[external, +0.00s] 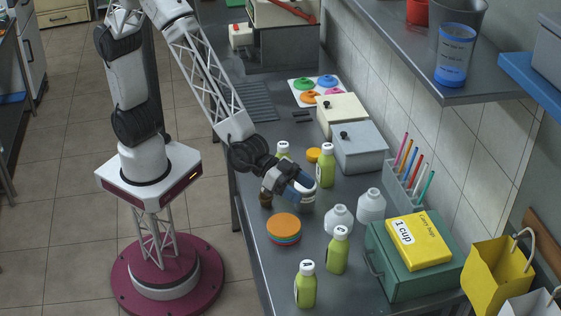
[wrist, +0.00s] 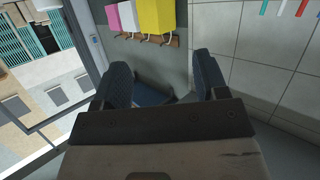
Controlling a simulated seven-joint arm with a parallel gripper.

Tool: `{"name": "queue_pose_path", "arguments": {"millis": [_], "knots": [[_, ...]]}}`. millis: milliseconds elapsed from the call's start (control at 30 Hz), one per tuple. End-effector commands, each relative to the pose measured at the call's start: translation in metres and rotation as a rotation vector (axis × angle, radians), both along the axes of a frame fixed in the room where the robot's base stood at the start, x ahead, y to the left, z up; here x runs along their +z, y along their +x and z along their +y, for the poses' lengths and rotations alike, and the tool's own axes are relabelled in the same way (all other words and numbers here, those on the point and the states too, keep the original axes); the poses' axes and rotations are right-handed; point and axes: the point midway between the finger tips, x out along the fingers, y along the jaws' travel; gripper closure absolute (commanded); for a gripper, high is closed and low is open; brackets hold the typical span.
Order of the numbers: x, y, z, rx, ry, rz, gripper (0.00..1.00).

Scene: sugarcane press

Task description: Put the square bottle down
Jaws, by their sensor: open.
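My gripper (external: 301,187) is over the counter among the bottles. In the wrist view its two blue fingers (wrist: 163,75) stand apart with nothing seen between them. Green bottles with white caps stand upright: one just right of the gripper (external: 326,167), one behind it (external: 283,152), and two nearer the front, (external: 338,252) and (external: 306,286). A pale container (external: 308,202) is partly hidden by the gripper; I cannot tell whether they touch. Two white bottles (external: 340,219) (external: 371,206) stand to the right. I cannot tell which bottle is the square one.
A stack of coloured discs (external: 284,228) lies in front of the gripper. A green box (external: 405,270) with a yellow packet on it (external: 418,240) is at right. Grey and cream boxes (external: 360,147) and a pen holder (external: 404,190) line the wall. A shelf (external: 450,88) overhangs.

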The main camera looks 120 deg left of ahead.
Motion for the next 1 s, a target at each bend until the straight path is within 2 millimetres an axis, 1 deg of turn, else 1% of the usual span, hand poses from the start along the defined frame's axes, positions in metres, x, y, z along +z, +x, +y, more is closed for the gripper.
{"name": "queue_pose_path", "arguments": {"millis": [33,100,167,367,400,467,500,567,600,667,700,767,800,867,900,967,1000], "knots": [[0.014,-0.013,0.005,-0.014,-0.006,0.033,0.33],[0.027,-0.032,0.011,-0.034,-0.014,0.09,0.33],[0.037,-0.05,0.015,-0.051,-0.019,0.14,0.33],[0.066,-0.118,0.031,-0.098,-0.025,0.306,0.33],[0.07,-0.133,0.035,-0.105,-0.025,0.34,0.33],[0.077,-0.156,0.04,-0.113,-0.024,0.391,0.33],[0.081,-0.171,0.044,-0.118,-0.023,0.425,0.33],[0.086,-0.196,0.05,-0.125,-0.02,0.476,0.33],[0.089,-0.212,0.053,-0.129,-0.017,0.512,0.33],[0.093,-0.238,0.059,-0.132,-0.013,0.563,0.33],[0.096,-0.255,0.063,-0.132,-0.011,0.598,0.33],[0.099,-0.282,0.069,-0.133,-0.005,0.65,0.33],[0.1,-0.3,0.073,-0.132,-0.002,0.685,0.33],[0.102,-0.327,0.079,-0.128,0.005,0.738,0.33],[0.103,-0.345,0.083,-0.125,0.008,0.773,0.33],[0.103,-0.371,0.089,-0.119,0.014,0.824,0.33],[0.104,-0.388,0.092,-0.114,0.019,0.855,0.33]]}}
